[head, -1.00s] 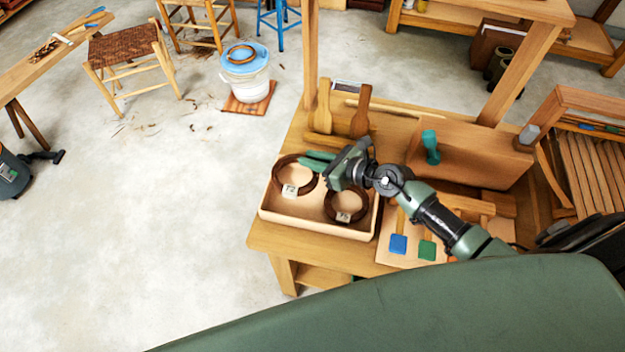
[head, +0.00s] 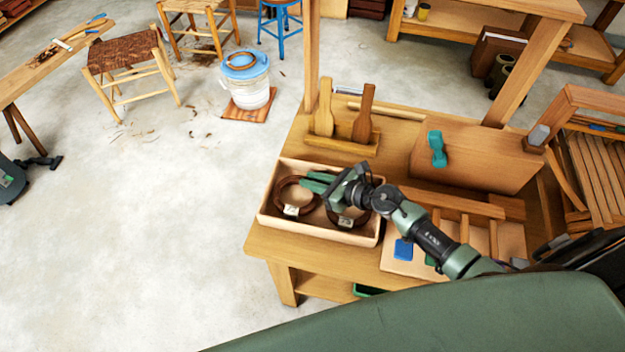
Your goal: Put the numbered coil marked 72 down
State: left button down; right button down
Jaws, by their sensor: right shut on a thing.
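A dark brown coil (head: 280,192) with a white tag (head: 291,210) is low inside the left part of a shallow wooden tray (head: 262,216). My right gripper (head: 312,184) is shut on this coil's right side, its green fingers reaching in from the right. A second brown coil (head: 362,222) with its own tag lies in the tray's right part, partly hidden under my gripper. The tag numbers are too small to read surely. Whether the held coil touches the tray floor is hard to tell. My left gripper is not in view.
The tray stands on a wooden bench (head: 262,243) near its left edge. Behind it are upright wooden paddles (head: 364,112) in a holder and a wooden block with a teal handle (head: 437,150). A blue-lidded bucket (head: 246,85) with a coil on top stands on the floor.

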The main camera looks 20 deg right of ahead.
jog(key=c, duration=1.3)
grip_release()
jog(key=shift+f, duration=0.1)
jog(key=shift+r+p, duration=0.25)
jog(key=shift+p, duration=0.05)
jog(key=v, duration=0.5)
jog(key=b+v, duration=0.1)
jog(key=v, duration=0.4)
jog(key=shift+s+d+f, duration=0.1)
jog(key=shift+s+d, duration=0.15)
jog(key=shift+s, duration=0.1)
jog(key=shift+s+d+r, duration=0.25)
jog(key=shift+s+r, duration=0.15)
